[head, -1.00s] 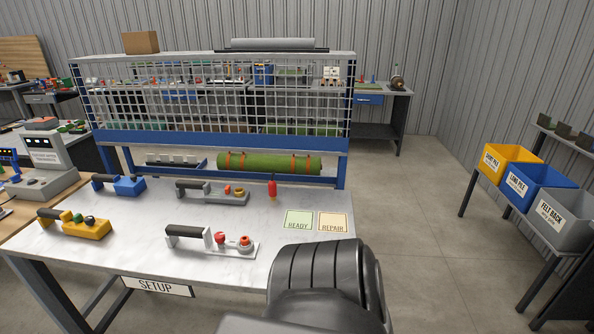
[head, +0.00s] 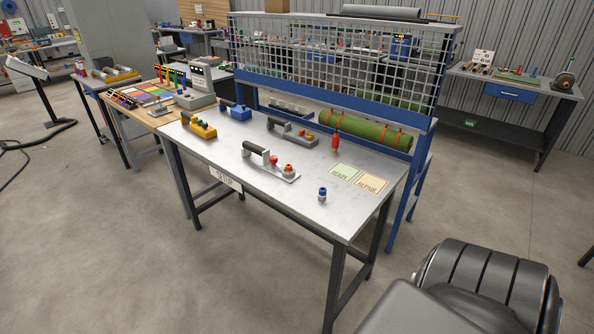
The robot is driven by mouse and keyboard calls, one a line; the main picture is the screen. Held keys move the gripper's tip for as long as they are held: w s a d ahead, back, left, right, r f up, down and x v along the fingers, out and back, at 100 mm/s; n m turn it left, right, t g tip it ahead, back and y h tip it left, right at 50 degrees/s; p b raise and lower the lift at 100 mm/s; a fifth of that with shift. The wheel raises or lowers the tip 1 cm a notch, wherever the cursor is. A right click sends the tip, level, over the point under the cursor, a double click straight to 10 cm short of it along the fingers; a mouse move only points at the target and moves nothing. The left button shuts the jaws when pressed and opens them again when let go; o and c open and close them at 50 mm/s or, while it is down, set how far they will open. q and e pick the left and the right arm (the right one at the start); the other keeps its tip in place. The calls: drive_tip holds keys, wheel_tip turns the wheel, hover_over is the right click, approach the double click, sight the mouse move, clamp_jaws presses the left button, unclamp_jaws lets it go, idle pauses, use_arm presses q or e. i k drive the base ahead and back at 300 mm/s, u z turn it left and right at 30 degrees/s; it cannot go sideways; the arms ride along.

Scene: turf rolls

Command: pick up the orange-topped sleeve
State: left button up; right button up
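I cannot pick out the orange-topped sleeve with certainty. On the white SETUP table (head: 300,215), a light grey handled tool (head: 262,160) carries two small red or orange-red topped pieces (head: 289,170) at its right end. Behind it, a darker grey handled tool (head: 285,130) carries small orange and red pieces (head: 309,138). A small blue-topped piece (head: 322,194) stands upright near the table's front edge. Neither gripper is in view.
A yellow tool (head: 198,127), a blue tool (head: 235,110) and a red bottle (head: 335,143) stand on the table. READY (head: 344,172) and REPAIR (head: 372,183) cards lie at its right. Behind are a strapped green roll (head: 365,130) and wire rack (head: 330,50). Floor in front is clear.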

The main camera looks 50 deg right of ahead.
sight(288, 167)
drive_tip(key=z, duration=1.45)
